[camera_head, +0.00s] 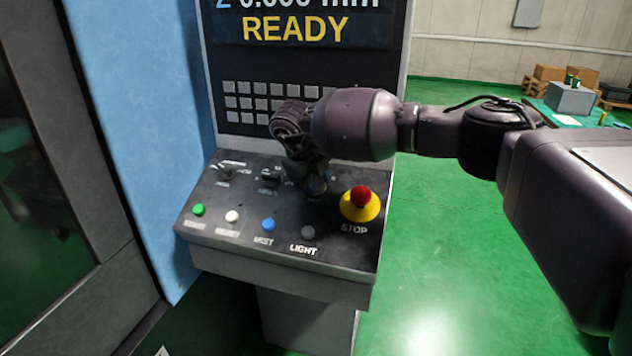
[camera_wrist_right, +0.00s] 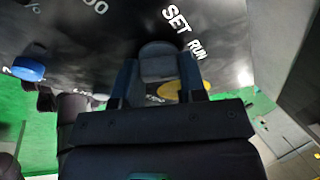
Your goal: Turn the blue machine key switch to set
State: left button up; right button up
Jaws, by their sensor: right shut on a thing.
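The blue machine (camera_head: 150,120) stands at the left, with a sloped dark control panel (camera_head: 225,215) in front of its screen. My right gripper (camera_head: 316,186) reaches down onto the panel, left of the red stop button. In the right wrist view, its two fingers (camera_wrist_right: 160,80) are shut on the dark key switch (camera_wrist_right: 160,62), one on each side. The white SET and RUN labels (camera_wrist_right: 184,30) show beside the switch. Which label the key points to is not clear. In the head view the gripper and wrist mostly hide the switch. My left gripper is not in view.
The red stop button (camera_head: 361,196) on its yellow base is close to the right of my gripper. Green, white, blue (camera_head: 268,225) and grey buttons line the panel's front. Two dark knobs (camera_head: 270,178) sit further left. The screen reads READY. Green floor lies open at right.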

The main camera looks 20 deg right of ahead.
jog(key=n+b, duration=0.1)
jog(key=n, duration=0.2)
jog(key=shift+f+h, duration=0.15)
jog(key=shift+h, duration=0.25)
jog(key=n+t+b, duration=0.1)
jog(key=n, duration=0.2)
jog(key=shift+n, duration=0.3)
jog(key=n, duration=0.3)
jog(key=shift+s+t+h+b, duration=0.1)
jog(key=shift+t+h+b, duration=0.2)
jog(key=shift+n+t, duration=0.3)
jog(key=shift+n, duration=0.6)
jog(key=o, duration=0.9)
